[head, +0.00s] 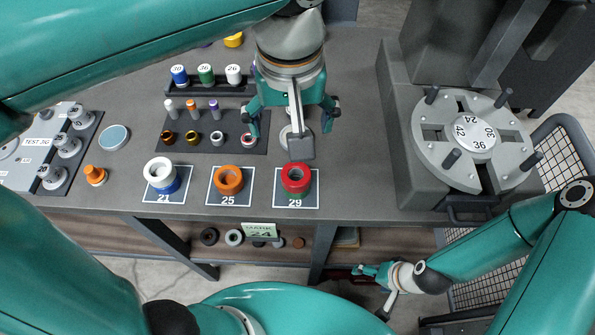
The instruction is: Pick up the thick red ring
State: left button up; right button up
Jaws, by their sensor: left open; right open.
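My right gripper (372,288) is open and low in front of the table, away from the rings.
An orange ring stack (228,181) stands on mat 25, and a white and blue stack (161,174) on mat 21. Small parts fill a dark tray (178,145) behind. A grey fixture with a round plate (430,150) stands at right. Bare tabletop lies right of mat 29.

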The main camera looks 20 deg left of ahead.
pick_arm(q)
jog(key=f, duration=0.1)
jog(key=b, duration=0.1)
send_near(296, 172)
jog(key=f, duration=0.1)
jog(key=shift+s+f, duration=0.15)
jog(key=shift+f, duration=3)
jog(key=c, duration=1.5)
jog(key=shift+o, duration=0.2)
jog(key=shift+r, duration=0.2)
